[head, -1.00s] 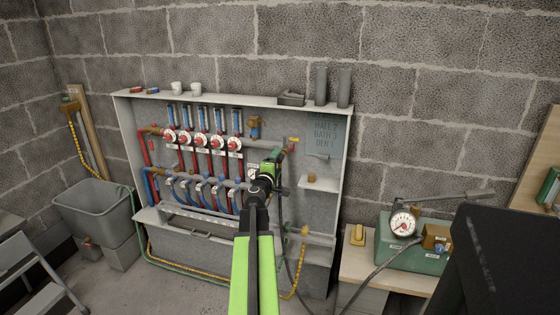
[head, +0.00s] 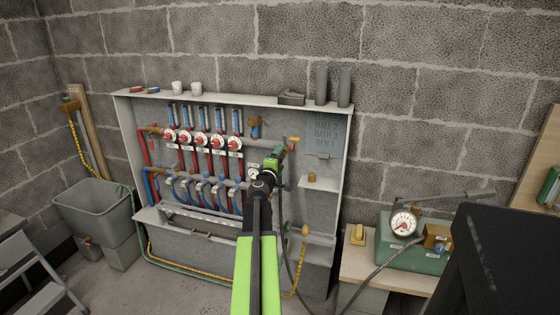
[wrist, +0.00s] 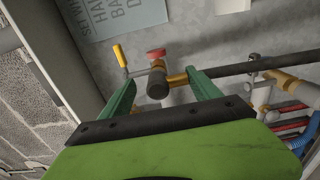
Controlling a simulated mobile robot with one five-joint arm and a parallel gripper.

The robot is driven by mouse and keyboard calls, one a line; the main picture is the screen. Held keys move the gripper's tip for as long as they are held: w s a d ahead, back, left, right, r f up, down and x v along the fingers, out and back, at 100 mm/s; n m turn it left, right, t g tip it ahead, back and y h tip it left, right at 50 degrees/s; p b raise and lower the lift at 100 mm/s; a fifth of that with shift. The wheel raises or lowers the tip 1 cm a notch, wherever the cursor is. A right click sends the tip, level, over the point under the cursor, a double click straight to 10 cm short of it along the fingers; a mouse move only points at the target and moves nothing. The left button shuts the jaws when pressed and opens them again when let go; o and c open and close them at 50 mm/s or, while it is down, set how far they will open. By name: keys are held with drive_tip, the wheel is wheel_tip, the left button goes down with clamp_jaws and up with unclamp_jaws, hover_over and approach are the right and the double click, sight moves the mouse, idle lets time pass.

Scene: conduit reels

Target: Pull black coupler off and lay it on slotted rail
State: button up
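My gripper (wrist: 163,95) is open, with two green fingers spread apart in the wrist view. A short black cylinder, which looks like the black coupler (wrist: 157,86), shows in the gap between the fingers, with space on both sides. It sits beside a brass fitting with a red knob (wrist: 156,53). I cannot tell how far beyond the fingertips it is. In the head view my gripper (head: 281,153) is in front of the cabinet's right part and hides the coupler. A pale slotted rail (head: 200,219) runs along the cabinet's lower front.
A yellow-handled valve (wrist: 120,56) stands close to the left finger in the wrist view. A dark pipe (wrist: 255,66) runs off right. A small shelf (head: 318,184) is right of my gripper. A dark hose (head: 283,242) hangs below. A green gauge box (head: 400,256) stands on the bench at right.

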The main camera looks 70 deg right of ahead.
idle(0.6)
drive_tip(key=shift+d+f, duration=0.1)
drive_tip(key=shift+d, duration=0.1)
clamp_jaws()
drive_tip(key=shift+w, duration=0.1)
drive_tip(key=shift+c, duration=1.5)
unclamp_jaws()
drive_tip(key=shift+o, duration=1.1)
drive_tip(key=shift+a+r, duration=0.15)
drive_tip(key=shift+r, duration=0.05)
drive_tip(key=shift+o, duration=0.5)
drive_tip(key=shift+f, duration=0.1)
